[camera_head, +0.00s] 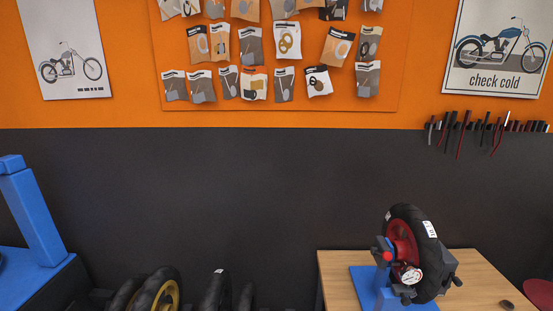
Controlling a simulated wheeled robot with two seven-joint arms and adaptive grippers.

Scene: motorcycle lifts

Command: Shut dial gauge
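A small round dial gauge (411,275) with a white face shows low at the front of a wheel stand, on the right of the head view. The blue stand (368,285) sits on a wooden table and carries a black tyre (425,240) with a red rim (402,236). The gauge is small here, and I cannot tell whether it is open or shut. Neither of my grippers is in view.
The wooden table (343,266) has bare room left and right of the stand. A small dark round thing (507,304) lies at its right front. Several tyres (160,289) stand at the bottom left, beside a blue machine (35,215). Tools (480,127) hang on the wall.

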